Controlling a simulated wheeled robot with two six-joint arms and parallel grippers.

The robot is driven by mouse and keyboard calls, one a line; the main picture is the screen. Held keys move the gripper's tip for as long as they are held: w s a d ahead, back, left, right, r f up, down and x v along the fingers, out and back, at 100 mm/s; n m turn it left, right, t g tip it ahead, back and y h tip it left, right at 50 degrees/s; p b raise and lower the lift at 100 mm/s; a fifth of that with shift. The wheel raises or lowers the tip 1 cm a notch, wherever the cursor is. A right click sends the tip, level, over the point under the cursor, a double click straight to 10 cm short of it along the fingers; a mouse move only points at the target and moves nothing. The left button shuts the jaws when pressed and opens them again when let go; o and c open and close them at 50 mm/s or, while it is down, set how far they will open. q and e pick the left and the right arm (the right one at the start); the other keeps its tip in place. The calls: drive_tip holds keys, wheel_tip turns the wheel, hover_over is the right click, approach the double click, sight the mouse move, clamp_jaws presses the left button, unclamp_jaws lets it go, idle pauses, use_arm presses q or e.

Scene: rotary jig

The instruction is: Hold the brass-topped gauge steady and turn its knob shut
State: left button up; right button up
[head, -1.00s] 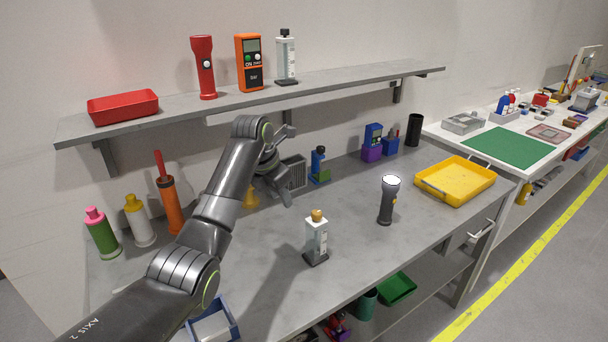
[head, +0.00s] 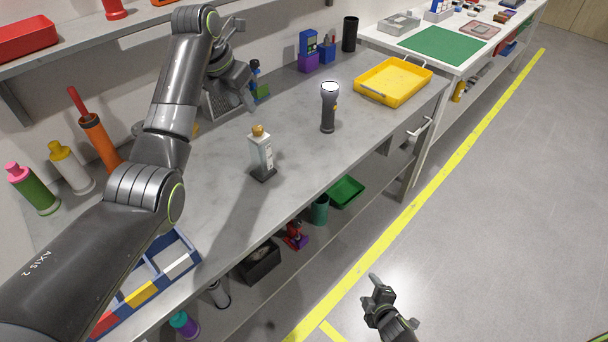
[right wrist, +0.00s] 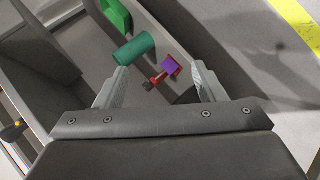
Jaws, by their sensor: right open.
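The brass-topped gauge (head: 262,158) stands upright on the grey bench near its front edge. It has a pale body, a dark base and a brass knob (head: 259,131) on top. My left gripper (head: 246,92) is above the back of the bench, behind the gauge and apart from it; its finger spacing is unclear. My right gripper (head: 372,287) is out over the floor, right of the bench and far from the gauge. In the right wrist view its two fingers (right wrist: 160,82) are spread with nothing between them; the gauge is not seen there.
A black torch (head: 329,108) stands right of the gauge, with a yellow tray (head: 394,82) beyond. A parts bin (head: 150,285) sits at the front left. A green cylinder (head: 319,209) and green tray (head: 345,192) lie on the lower shelf. Bench surface around the gauge is clear.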

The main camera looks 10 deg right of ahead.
sight(256, 145)
drive_tip(key=w+a+r+n+t+y, duration=0.1)
drive_tip(key=w+a+r+n+t, duration=0.1)
drive_tip(key=w+r+n, duration=0.3)
drive_tip(key=w+a+r+n+t+y, duration=0.1)
drive_tip(key=w+a+r+n+t, duration=0.15)
drive_tip(key=w+r, duration=0.4)
drive_tip(key=w+a+r+n+y, duration=0.2)
drive_tip(key=a+r+n+y, duration=0.1)
drive_tip(key=r+n, duration=0.4)
drive_tip(key=w+a+r+n+y, duration=0.2)
drive_tip(key=a+r+n+y, duration=0.1)
drive_tip(key=r+n, duration=0.4)
drive_tip(key=w+a+r+n+y, duration=0.2)
drive_tip(key=a+r+n+y, duration=0.1)
drive_tip(key=a+r+n, duration=0.2)
drive_tip(key=shift+w+a+r+n+g, duration=0.1)
drive_tip(key=shift+a+r+n+g, duration=0.1)
drive_tip(key=shift+r+n, duration=0.5)
drive_tip(key=shift+w+a+r+n+g, duration=0.15)
drive_tip(key=shift+r+n, duration=0.2)
drive_tip(key=shift+r, duration=0.65)
drive_tip(key=shift+s+a+r+n, duration=0.1)
drive_tip(key=shift+a+r+n, duration=0.1)
drive_tip(key=shift+n, duration=0.3)
drive_tip(key=shift+w+a+n+g, duration=0.25)
drive_tip(key=shift+a+n+g, duration=0.05)
drive_tip(key=x, duration=1.6)
drive_tip(key=shift+w+a+r, duration=0.15)
drive_tip(key=shift+w+a, duration=0.05)
